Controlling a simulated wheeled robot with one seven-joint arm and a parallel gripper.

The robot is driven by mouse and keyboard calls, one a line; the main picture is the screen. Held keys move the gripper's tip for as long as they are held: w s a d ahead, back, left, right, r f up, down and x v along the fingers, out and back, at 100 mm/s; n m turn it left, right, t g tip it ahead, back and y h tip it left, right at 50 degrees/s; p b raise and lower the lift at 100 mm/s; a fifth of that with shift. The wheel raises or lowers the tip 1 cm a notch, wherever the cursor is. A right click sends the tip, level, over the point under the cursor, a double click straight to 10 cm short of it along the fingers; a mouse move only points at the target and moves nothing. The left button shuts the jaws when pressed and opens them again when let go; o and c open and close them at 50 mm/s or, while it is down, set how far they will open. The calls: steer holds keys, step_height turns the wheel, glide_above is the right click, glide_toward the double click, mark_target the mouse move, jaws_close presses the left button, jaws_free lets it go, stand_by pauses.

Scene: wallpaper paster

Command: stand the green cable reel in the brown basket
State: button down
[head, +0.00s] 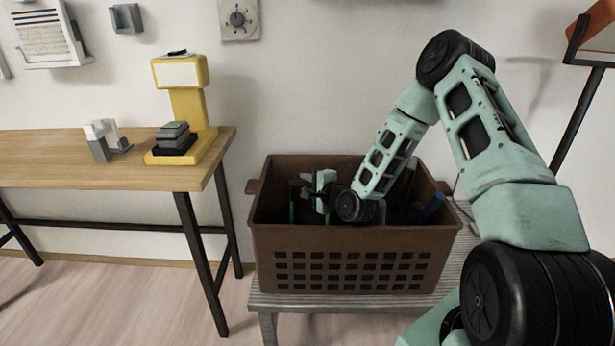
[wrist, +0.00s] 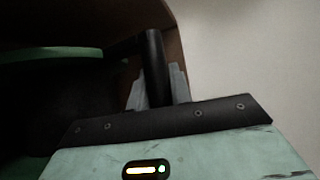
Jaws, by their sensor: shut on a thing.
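The brown basket (head: 350,240) stands on a grey slatted bench. My arm reaches down into it, and my gripper (head: 305,196) is inside, near its left end, below the rim. The gripper is shut on a dark thing with a green edge, which I take to be the green cable reel (wrist: 50,54). In the wrist view the reel shows only as a green band beside deep shadow. Most of it is hidden, and I cannot tell whether it is upright or touches the basket floor.
Other items lie in the basket's right part, among them a blue one (head: 432,208). The bench (head: 350,302) carries the basket. A wooden table (head: 60,158) to the left holds a yellow machine (head: 188,105) and small grey objects. Pale wall lies behind.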

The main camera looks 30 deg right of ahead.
stand_by(0.3)
steer(key=c, duration=1.3)
jaws_free()
steer(key=shift+f, duration=0.1)
steer(key=shift+o, duration=0.2)
steer(key=shift+s+r, duration=0.2)
steer(key=v, duration=0.7)
steer(key=shift+s, duration=0.1)
